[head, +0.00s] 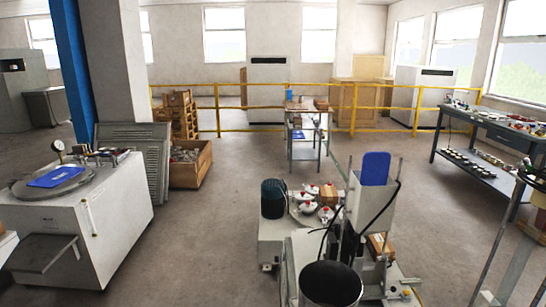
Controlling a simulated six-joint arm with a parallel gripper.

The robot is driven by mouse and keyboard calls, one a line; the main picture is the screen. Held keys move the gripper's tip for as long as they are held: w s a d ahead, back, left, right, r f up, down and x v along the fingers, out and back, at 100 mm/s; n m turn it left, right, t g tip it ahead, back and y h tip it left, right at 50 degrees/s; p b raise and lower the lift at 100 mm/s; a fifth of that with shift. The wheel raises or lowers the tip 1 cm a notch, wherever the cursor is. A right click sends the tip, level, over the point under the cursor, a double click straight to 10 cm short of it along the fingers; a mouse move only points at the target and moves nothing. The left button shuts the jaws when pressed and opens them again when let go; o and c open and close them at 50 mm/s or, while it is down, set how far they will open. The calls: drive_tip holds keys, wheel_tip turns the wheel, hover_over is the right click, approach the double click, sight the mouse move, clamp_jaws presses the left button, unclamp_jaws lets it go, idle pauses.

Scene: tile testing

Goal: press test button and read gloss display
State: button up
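I cannot make out a gloss display or a test button in the head view; any such part is too small or hidden. A white cabinet machine (100,225) stands at the left. A flat blue piece (55,177) lies on its round metal plate (22,188), with a small round dial (58,147) behind. A grey machine (372,215) with an upright column stands at the front centre, with a blue rounded panel (375,168) upright at its top. I see no gripper fingers in this view.
A dark open cylinder (332,285) is at the bottom centre. A wooden crate (190,165) stands at left, a small shelf cart (305,135) behind centre, and a loaded workbench (485,125) at right. Yellow railing (235,107) crosses the back. Floor between (215,225) is clear.

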clamp_jaws()
idle(1.6)
